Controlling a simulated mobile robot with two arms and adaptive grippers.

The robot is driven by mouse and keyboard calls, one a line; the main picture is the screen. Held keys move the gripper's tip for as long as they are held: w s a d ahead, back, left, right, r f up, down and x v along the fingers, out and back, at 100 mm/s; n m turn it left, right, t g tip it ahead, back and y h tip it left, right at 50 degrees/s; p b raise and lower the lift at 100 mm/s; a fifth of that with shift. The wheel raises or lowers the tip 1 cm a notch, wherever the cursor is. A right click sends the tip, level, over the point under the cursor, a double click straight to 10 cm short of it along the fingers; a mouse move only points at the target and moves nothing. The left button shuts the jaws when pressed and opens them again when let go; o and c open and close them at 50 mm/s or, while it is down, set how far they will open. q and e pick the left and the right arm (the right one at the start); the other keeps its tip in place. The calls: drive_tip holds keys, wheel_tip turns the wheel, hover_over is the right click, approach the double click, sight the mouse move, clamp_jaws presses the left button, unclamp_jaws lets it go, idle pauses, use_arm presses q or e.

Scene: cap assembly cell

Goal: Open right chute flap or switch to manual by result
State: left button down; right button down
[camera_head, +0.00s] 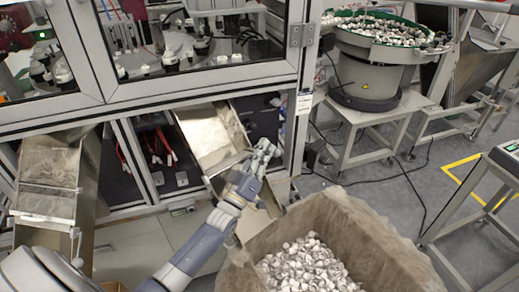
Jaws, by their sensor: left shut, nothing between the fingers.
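The right chute (208,128) is a metal trough slanting out of the machine's lower front, left of the picture's middle. My left arm reaches up from the bottom left, and its gripper (265,150) is at the lower right end of this chute. The gripper is shut with nothing held. It overlaps the chute's edge in the picture; I cannot tell whether it touches. The arm and gripper partly cover the chute's lower end, and the flap's position cannot be made out. No manual switch can be identified. My right gripper is not in view.
A lined carton (365,232) full of white caps (308,268) stands close below the gripper. The left chute (48,178) is at the far left. The machine frame (200,83) rises behind. A bowl feeder (368,75) stands at the back right.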

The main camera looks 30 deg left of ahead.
use_arm(q)
drive_tip(key=shift+s+d+f+b, duration=0.15)
drive_tip(key=shift+d+f+b, duration=0.3)
drive_tip(key=shift+f+b, duration=0.3)
drive_tip(key=shift+s+d+f+b, duration=0.1)
drive_tip(key=shift+d+f+b, duration=0.4)
drive_tip(key=shift+f, duration=0.4)
drive_tip(key=shift+a+f, duration=0.1)
drive_tip(key=s+a+f, duration=0.1)
drive_tip(key=s, duration=1.3)
drive_tip(key=shift+s+f, duration=0.15)
drive_tip(key=shift+s, duration=0.2)
